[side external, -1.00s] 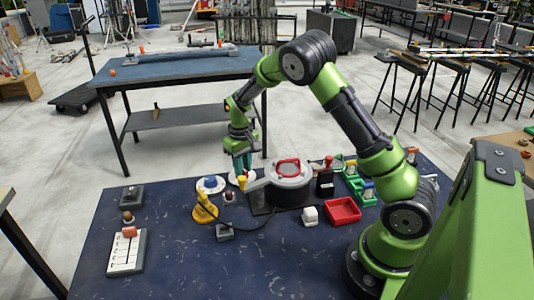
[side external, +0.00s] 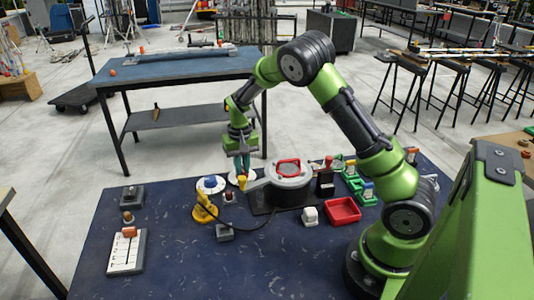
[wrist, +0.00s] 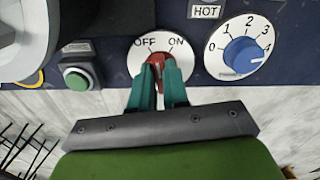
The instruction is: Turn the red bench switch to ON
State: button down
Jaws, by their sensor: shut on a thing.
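The red bench switch (wrist: 155,66) sits on a white round dial marked OFF on the left and ON on the right, seen in the wrist view. My gripper (wrist: 158,80) is shut on the red switch, with one teal fingertip on each side of it. The switch's top end lies between the two words, and its exact pointing is partly hidden by the fingers. In the side view my gripper (side external: 241,172) is low over the white dial plate (side external: 233,179) at the far edge of the blue bench, and the switch itself is hidden there.
A blue numbered knob (wrist: 243,54) is right of the switch and a green button (wrist: 77,78) left of it in the wrist view. A grey round machine with a red top (side external: 288,168) stands close beside my gripper. A red tray (side external: 343,209) lies nearer my base.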

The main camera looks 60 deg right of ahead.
jog(key=m, duration=0.4)
jog(key=shift+w, duration=0.1)
jog(key=shift+w+a+m, duration=0.1)
jog(key=shift+m, duration=1.7)
jog(key=c, duration=1.1)
grip_release()
jog(key=shift+r, duration=0.15)
notch_tip(320, 180, up, 17)
jog(key=shift+f, duration=0.15)
